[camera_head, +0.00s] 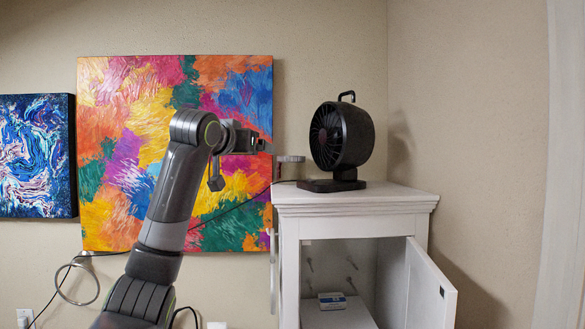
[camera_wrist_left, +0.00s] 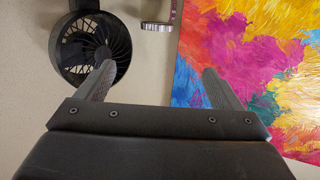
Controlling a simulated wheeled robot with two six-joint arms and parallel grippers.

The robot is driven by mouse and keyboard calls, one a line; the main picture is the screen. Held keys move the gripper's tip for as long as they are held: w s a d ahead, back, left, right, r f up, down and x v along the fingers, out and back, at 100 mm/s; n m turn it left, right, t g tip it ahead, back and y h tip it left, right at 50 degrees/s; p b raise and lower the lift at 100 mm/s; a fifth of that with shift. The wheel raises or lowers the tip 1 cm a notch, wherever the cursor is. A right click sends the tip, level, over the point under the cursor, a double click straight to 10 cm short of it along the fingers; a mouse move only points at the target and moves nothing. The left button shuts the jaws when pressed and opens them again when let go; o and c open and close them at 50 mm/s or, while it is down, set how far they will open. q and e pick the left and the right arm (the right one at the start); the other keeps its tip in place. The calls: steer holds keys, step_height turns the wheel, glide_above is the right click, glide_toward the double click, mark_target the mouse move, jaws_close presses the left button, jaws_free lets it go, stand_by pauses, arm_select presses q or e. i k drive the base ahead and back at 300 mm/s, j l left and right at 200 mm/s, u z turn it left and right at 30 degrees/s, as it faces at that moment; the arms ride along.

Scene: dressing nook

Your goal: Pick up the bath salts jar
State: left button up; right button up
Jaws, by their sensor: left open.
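My left gripper (camera_head: 262,146) is raised in front of the colourful painting, to the left of the black fan. My right gripper is in neither view.
The black fan (camera_head: 342,137) stands on a white cabinet (camera_head: 355,198). The cabinet's door (camera_head: 430,290) hangs open, and a small white and blue box (camera_head: 332,301) lies inside. A colourful painting (camera_head: 110,100) hangs behind my arm.

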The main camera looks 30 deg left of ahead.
mark_target(290, 169)
steer(key=i+j, duration=0.15)
steer(key=i, duration=0.2)
steer(key=i+j, duration=0.1)
steer(key=i, duration=0.3)
steer(key=i+j, duration=0.15)
steer(key=i, duration=0.2)
